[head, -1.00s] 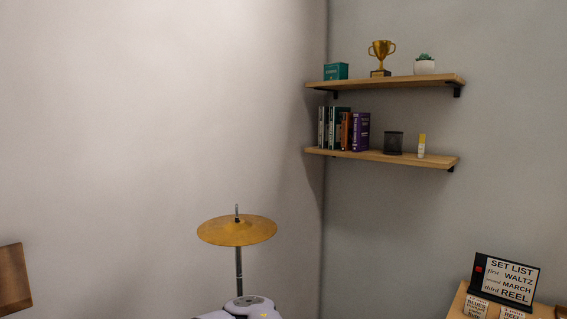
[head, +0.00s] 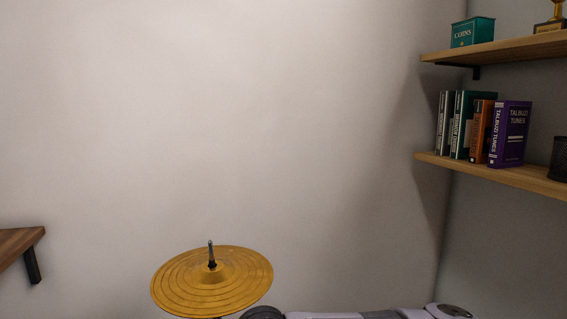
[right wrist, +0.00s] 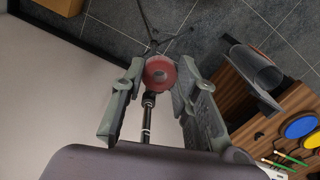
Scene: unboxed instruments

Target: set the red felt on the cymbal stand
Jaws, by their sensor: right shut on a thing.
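The cymbal stand shows in the head view as a thin metal rod tip (head: 211,254) standing up through a gold cymbal (head: 188,283) at the bottom, left of the middle. I see no felt on the rod tip above the cymbal. In the right wrist view the red felt (right wrist: 160,73), a round disc with a dark centre, sits between the fingertips of my right gripper (right wrist: 158,78), which is shut on it. A dark rod shows just below the felt there; whether they touch I cannot tell. My left gripper is in neither view.
My own arm crosses the bottom of the head view, right of the cymbal. A shelf with books (head: 511,135) is on the right wall; a wooden shelf edge (head: 17,243) is at left. The right wrist view shows a dark tiled floor (right wrist: 215,25) and a wooden surface (right wrist: 285,125).

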